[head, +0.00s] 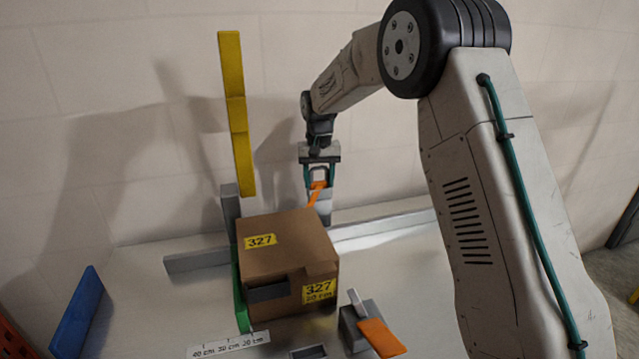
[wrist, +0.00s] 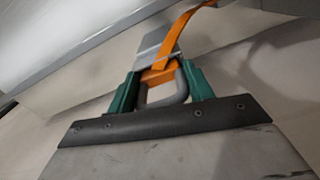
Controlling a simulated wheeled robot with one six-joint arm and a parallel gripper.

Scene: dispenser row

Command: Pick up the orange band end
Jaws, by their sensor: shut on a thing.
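The orange band end (head: 318,185) is between the teal fingers of my gripper (head: 319,176), behind the cardboard box (head: 285,252). In the wrist view the gripper (wrist: 166,88) is shut on the orange band end (wrist: 159,75). From there the orange strap (wrist: 180,32) runs up and to the right, past a grey block (wrist: 152,45). In the head view the strap's lower part is hidden behind the box. A second orange piece (head: 382,338) lies on a grey block in front of the box.
A blue panel (head: 78,312) is at the far left. A ruler strip (head: 229,343) lies in front. A low grey rail (head: 385,221) runs behind. The pale wall is close behind my gripper.

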